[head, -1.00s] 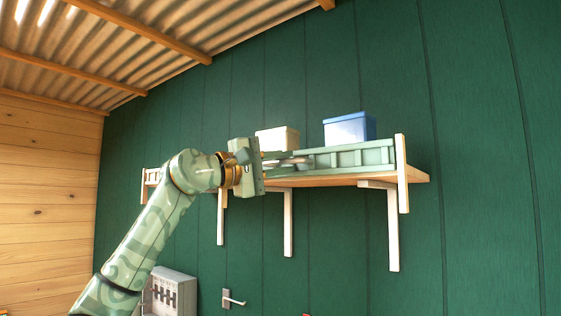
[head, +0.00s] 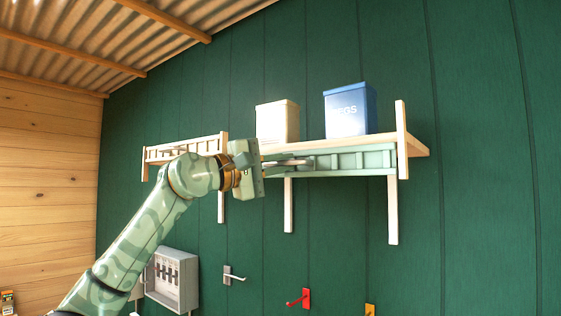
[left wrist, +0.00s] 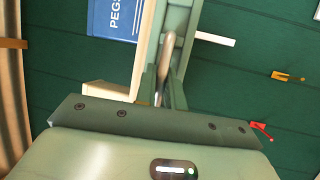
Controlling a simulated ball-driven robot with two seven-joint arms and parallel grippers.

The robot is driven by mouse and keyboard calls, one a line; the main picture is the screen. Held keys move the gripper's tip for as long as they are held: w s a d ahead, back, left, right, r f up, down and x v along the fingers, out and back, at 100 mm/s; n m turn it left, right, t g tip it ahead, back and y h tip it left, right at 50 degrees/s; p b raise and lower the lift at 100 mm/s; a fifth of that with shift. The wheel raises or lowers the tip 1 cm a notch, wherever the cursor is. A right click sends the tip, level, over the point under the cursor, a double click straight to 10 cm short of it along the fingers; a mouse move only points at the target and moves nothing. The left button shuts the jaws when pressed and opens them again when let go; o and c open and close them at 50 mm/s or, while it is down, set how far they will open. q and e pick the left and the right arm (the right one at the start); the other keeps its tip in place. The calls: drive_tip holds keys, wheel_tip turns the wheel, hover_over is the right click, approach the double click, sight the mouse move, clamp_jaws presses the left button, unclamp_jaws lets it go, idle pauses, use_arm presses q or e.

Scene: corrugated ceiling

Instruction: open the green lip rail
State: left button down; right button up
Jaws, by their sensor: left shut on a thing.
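The green lip rail (head: 345,160) is a pale green slatted rail along the front of the wooden shelf's right section. It hangs below the shelf board's front edge, so the shelf front above it is open. My left gripper (head: 290,163) is at the rail's left part, its fingers shut on it. In the left wrist view the rail (left wrist: 181,20) runs up from the gripper (left wrist: 162,75). The gripper's body and wrist hide the rail's left end. My right gripper is not in view.
On the shelf (head: 418,148) stand a cream box (head: 278,122) and a blue box (head: 350,108) marked PEGS. A wooden rail (head: 185,148) fronts the left section. Below are a grey switch box (head: 172,278), a grey hook (head: 233,275) and a red hook (head: 304,298).

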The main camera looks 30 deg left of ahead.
use_arm(q)
drive_tip(key=c, duration=1.8)
unclamp_jaws()
drive_tip(key=b+v, duration=0.5)
drive_tip(key=v, duration=1.1)
drive_tip(key=shift+s+a, duration=0.1)
drive_tip(key=shift+a, duration=0.05)
drive_tip(key=shift+f, duration=0.1)
